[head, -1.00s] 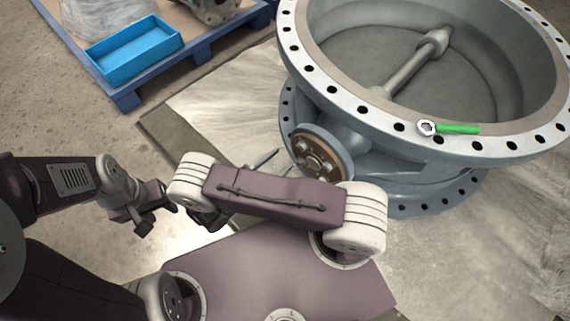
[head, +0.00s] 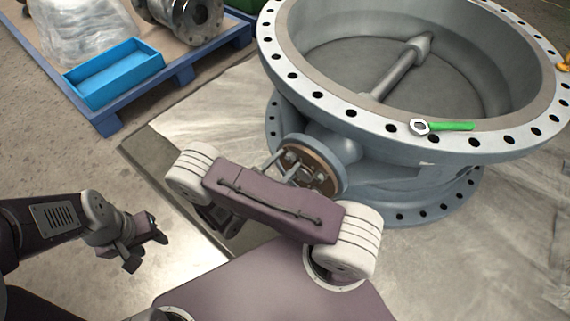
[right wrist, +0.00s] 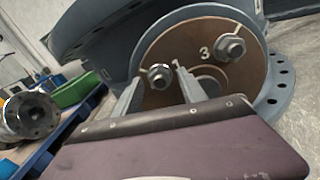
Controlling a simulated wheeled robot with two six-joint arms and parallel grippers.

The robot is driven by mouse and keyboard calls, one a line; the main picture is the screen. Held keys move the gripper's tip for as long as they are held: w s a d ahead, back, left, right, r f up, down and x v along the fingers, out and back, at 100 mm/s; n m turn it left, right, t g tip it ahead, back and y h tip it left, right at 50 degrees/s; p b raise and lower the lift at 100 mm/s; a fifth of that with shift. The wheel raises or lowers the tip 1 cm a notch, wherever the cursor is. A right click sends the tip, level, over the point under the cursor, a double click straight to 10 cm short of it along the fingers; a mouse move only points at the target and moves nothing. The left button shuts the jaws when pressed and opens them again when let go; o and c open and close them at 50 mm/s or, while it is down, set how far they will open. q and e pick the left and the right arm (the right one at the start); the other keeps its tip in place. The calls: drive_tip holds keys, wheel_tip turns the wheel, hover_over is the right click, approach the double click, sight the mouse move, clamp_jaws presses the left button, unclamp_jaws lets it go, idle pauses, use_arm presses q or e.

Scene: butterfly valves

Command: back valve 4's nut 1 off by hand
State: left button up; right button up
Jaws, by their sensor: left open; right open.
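The big grey butterfly valve (head: 390,142) stands on the floor, with a round brown plate (head: 322,178) on its side flange. In the right wrist view the brown plate (right wrist: 200,52) carries a nut (right wrist: 160,75) at the left and another nut (right wrist: 230,47) beside a painted 3. The left nut's number is not readable. My right gripper (head: 283,164) is open in front of the plate. In the right wrist view its fingers (right wrist: 157,88) stand on either side of the left nut, not closed on it; contact is unclear. My left gripper (head: 150,238) is open and empty, away from the valve.
A green-handled wrench (head: 446,127) lies on the valve's top rim. An empty blue tray (head: 113,75) sits on a blue pallet (head: 180,72) at the upper left, with a wrapped item and a metal part. Floor between pallet and valve is clear.

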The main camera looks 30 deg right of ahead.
clamp_jaws()
